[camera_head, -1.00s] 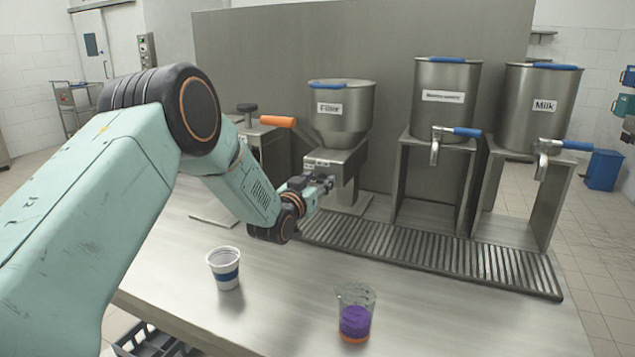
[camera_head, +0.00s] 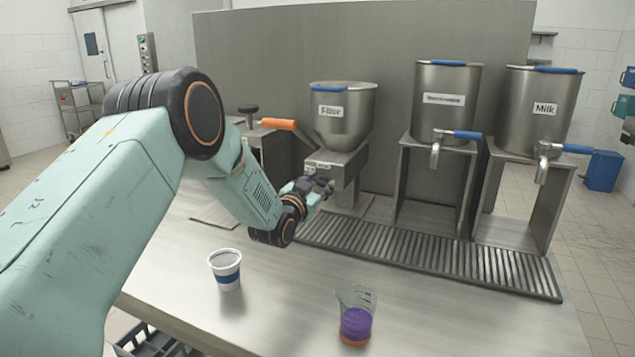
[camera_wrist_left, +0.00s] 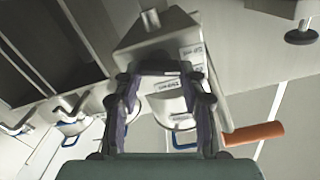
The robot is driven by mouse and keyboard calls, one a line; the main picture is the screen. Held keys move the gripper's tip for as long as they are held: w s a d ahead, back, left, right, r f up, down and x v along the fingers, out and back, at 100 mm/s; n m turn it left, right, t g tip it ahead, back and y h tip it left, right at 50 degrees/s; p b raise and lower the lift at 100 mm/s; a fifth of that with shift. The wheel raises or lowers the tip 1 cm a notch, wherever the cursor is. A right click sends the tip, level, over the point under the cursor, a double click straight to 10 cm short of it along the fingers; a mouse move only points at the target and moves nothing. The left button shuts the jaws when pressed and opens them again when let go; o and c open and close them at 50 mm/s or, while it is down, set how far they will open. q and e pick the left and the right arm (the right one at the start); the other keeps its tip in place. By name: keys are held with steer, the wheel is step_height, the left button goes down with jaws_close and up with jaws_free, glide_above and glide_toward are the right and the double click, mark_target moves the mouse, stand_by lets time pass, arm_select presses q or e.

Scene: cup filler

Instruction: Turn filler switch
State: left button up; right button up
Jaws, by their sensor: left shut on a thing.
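The filler (camera_head: 343,113) is a steel hopper on a box-shaped base at the middle back of the table, with an orange handle (camera_head: 278,124) on its left. My left gripper (camera_head: 323,186) is at the front of the filler base, just below its small labels. The gripper is shut on the filler switch, which is mostly hidden behind the fingers. In the left wrist view the two dark fingers (camera_wrist_left: 163,76) straddle the labelled front of the filler, and the orange handle (camera_wrist_left: 252,134) is at the lower right. My right gripper is not in view.
A white cup with a blue band (camera_head: 226,270) and a clear beaker with purple contents (camera_head: 355,318) stand on the near table. A slatted drain grate (camera_head: 430,252) runs in front of two steel dispensers, one marked Milk (camera_head: 545,107). The table between cup and beaker is clear.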

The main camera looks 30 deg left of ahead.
arm_select(q)
steer(key=m+p, duration=0.1)
steer(key=m, duration=0.4)
steer(key=shift+d+f, duration=0.1)
steer(key=shift+m, duration=0.3)
stand_by(0.4)
steer(key=o, duration=1.1)
steer(key=shift+w+f, duration=0.15)
steer(key=shift+w, duration=0.05)
steer(key=shift+o, duration=0.2)
steer(key=shift+s, duration=0.1)
steer(key=shift+s+r, duration=0.1)
steer(key=shift+r, duration=0.1)
